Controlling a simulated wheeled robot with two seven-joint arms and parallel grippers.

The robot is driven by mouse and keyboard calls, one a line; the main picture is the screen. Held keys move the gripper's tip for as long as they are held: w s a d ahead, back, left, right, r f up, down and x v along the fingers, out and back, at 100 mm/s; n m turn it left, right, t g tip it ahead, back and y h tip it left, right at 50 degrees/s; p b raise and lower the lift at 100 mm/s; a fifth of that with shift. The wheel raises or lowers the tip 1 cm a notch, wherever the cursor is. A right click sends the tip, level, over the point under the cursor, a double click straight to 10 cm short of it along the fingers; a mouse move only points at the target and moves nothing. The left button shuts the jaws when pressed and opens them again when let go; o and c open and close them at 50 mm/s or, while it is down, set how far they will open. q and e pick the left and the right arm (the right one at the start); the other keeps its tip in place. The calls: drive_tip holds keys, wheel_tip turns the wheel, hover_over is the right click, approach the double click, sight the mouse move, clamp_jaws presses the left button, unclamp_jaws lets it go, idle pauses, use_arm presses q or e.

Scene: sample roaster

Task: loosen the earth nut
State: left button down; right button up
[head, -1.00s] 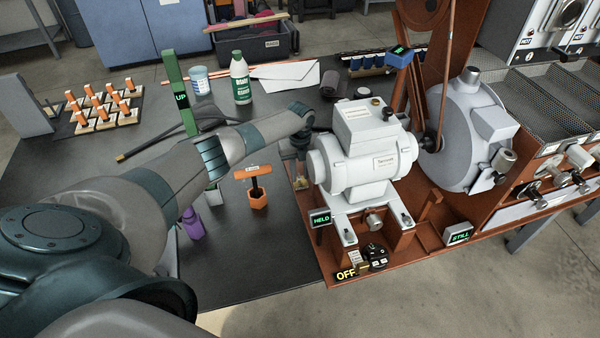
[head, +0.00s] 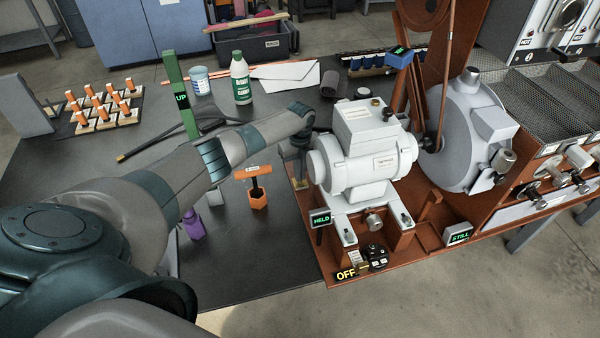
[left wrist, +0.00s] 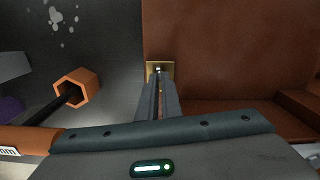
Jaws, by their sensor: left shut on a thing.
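My left gripper (head: 301,164) points down beside the left end of the white motor (head: 365,150). In the left wrist view its fingers (left wrist: 159,88) are close together, shut on the small earth nut. The nut is mostly hidden between the fingertips. A small brass plate (left wrist: 153,66) shows around the fingertips, at the edge of the red-brown base. In the head view my gripper and wrist hide the nut. My right gripper is not in view.
An orange-handled tool with a hex socket (head: 258,199) stands left of the base and shows in the left wrist view (left wrist: 77,87). A purple object (head: 193,224) is nearby. Signs on the machine read HELD (head: 320,219), OFF (head: 346,274) and STILL (head: 458,236).

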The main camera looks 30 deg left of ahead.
use_arm(q)
drive_tip(key=shift+n, duration=0.7)
drive_tip(key=n+p, duration=0.1)
drive_tip(key=n, duration=0.2)
drive_tip(key=shift+d+n, duration=0.1)
drive_tip(key=shift+n, duration=0.3)
drive_tip(key=n+p, duration=0.1)
drive_tip(key=n, duration=0.2)
drive_tip(key=shift+n, duration=0.3)
drive_tip(key=n+p, duration=0.1)
drive_tip(key=n, duration=0.3)
drive_tip(key=shift+s+p, duration=0.1)
drive_tip(key=shift+p, duration=0.2)
drive_tip(key=n+p, duration=0.1)
drive_tip(key=n, duration=0.3)
drive_tip(key=n+p, duration=0.1)
drive_tip(key=n, duration=0.2)
drive_tip(key=shift+n, duration=0.3)
drive_tip(key=n+p, duration=0.1)
drive_tip(key=n, duration=0.2)
drive_tip(key=shift+n, duration=0.3)
drive_tip(key=shift+f+n+p, duration=0.1)
drive_tip(key=shift+n+p, duration=0.25)
drive_tip(key=shift+n, duration=1.15)
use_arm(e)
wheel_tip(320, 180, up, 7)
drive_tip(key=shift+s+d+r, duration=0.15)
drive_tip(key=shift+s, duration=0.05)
